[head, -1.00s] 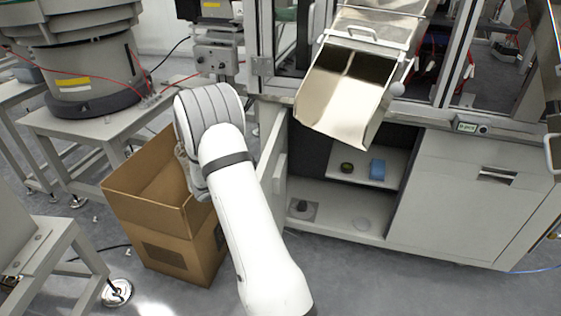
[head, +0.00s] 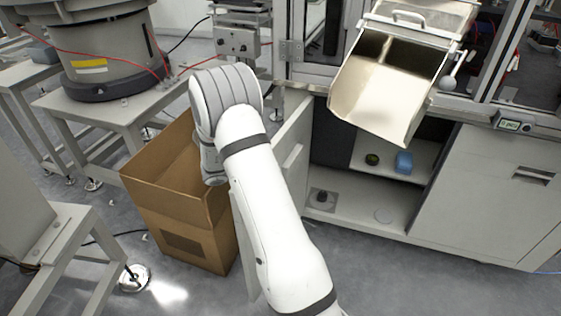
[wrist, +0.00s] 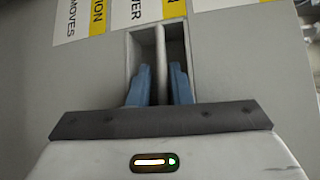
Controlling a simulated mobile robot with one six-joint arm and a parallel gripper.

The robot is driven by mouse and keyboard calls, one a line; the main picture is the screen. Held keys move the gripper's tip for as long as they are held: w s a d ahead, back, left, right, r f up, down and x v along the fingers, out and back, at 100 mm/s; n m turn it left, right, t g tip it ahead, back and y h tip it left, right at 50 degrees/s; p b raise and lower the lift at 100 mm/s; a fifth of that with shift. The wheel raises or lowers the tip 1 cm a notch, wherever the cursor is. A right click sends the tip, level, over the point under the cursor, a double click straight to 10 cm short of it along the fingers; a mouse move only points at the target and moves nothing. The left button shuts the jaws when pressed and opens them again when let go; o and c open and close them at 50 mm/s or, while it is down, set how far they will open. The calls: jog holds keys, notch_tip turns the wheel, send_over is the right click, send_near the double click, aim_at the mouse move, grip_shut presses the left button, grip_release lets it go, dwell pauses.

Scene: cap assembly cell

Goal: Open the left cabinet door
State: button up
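The left cabinet door (head: 291,150) stands swung outward from the cabinet, its inner side partly in view. My arm hides much of it, and a grey strip of it shows left of my arm. In the wrist view, the outer door face (wrist: 230,70) carries a recess with an upright handle bar (wrist: 160,50). In the head view the gripper is hidden behind my arm and the door.
An open cardboard box (head: 180,205) stands left of my arm, close to it. A metal chute (head: 385,90) juts out above the opening. The cabinet's shelf holds a blue item (head: 404,162) and a dark round one (head: 372,159). The right door (head: 490,190) is closed.

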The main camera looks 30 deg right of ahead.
jog(key=shift+d, duration=0.1)
jog(key=shift+r, duration=0.1)
jog(key=f+p+v, duration=0.1)
jog(key=p+v, duration=0.1)
jog(key=v, duration=0.5)
jog(key=shift+a+r, duration=0.4)
jog(key=shift+r, duration=0.1)
jog(key=shift+w, duration=0.1)
